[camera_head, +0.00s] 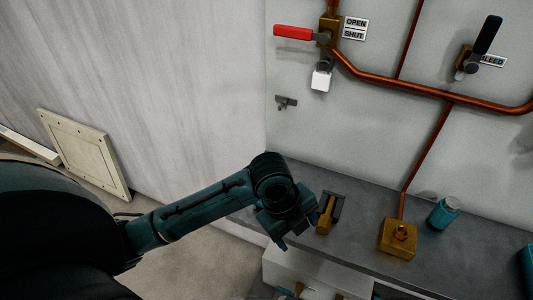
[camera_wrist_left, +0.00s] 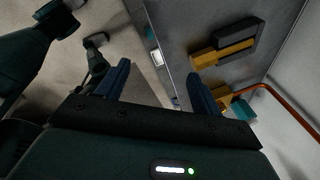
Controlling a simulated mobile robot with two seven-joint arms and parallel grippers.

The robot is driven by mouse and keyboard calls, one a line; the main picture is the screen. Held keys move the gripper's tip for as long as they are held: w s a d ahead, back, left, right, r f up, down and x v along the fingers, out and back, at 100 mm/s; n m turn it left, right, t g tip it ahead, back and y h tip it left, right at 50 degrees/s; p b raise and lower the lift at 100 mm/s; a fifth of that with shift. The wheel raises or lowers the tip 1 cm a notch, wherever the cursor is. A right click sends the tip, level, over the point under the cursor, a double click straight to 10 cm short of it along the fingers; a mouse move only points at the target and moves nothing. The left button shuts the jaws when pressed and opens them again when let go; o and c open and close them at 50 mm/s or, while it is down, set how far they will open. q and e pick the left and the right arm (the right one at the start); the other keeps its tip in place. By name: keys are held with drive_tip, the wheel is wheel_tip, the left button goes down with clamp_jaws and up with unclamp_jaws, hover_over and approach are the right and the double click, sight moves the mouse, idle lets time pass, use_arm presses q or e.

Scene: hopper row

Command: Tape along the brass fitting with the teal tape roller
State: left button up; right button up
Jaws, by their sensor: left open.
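A brass block with a round fitting on top (camera_head: 398,238) sits on the grey counter at the foot of a copper pipe. A small teal cylinder (camera_head: 443,212) stands to its right; I cannot tell whether it is the tape roller. A teal shape also shows in the left wrist view (camera_wrist_left: 242,110), beside brass partly hidden by a finger. My left gripper (camera_head: 281,243) is open and empty at the counter's front edge, left of the brass block. Its two fingers show wide apart in the left wrist view (camera_wrist_left: 160,86). My right gripper is not identifiable in either view.
A dark-and-yellow block (camera_head: 327,213) lies on the counter just right of my left gripper. The wall behind carries copper pipes (camera_head: 430,92), a red-handled valve (camera_head: 293,33) and a black lever (camera_head: 487,36). A teal thing (camera_head: 527,268) is cut off at the right edge.

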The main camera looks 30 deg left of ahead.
use_arm(q)
drive_tip(key=w+a+r+m+y, duration=0.1)
drive_tip(key=w+a+r+m, duration=0.1)
drive_tip(key=w+a+m, duration=0.1)
drive_tip(key=w+a+r+m+g+y, duration=0.1)
drive_tip(key=w+a+r+m, duration=0.2)
drive_tip(key=a+m, duration=0.1)
drive_tip(key=w+a+r+m, duration=0.3)
drive_tip(key=a+m, duration=0.1)
drive_tip(key=a, duration=0.1)
drive_tip(key=shift+w+r+g+y, duration=0.2)
drive_tip(key=shift+w+g+y, duration=0.1)
drive_tip(key=shift+g+y, duration=0.1)
drive_tip(key=shift+m, duration=0.3)
wheel_tip(320, 180, down, 12)
drive_tip(key=shift+r, duration=0.15)
drive_tip(key=shift+f, duration=0.65)
use_arm(e)
drive_tip(key=shift+s+d+f, duration=0.1)
drive_tip(key=shift+s+f, duration=0.05)
drive_tip(key=shift+f, duration=0.05)
use_arm(q)
drive_tip(key=c, duration=0.5)
drive_tip(key=shift+a, duration=0.1)
drive_tip(key=c, duration=0.6)
drive_tip(key=o, duration=0.7)
drive_tip(key=shift+o, duration=0.2)
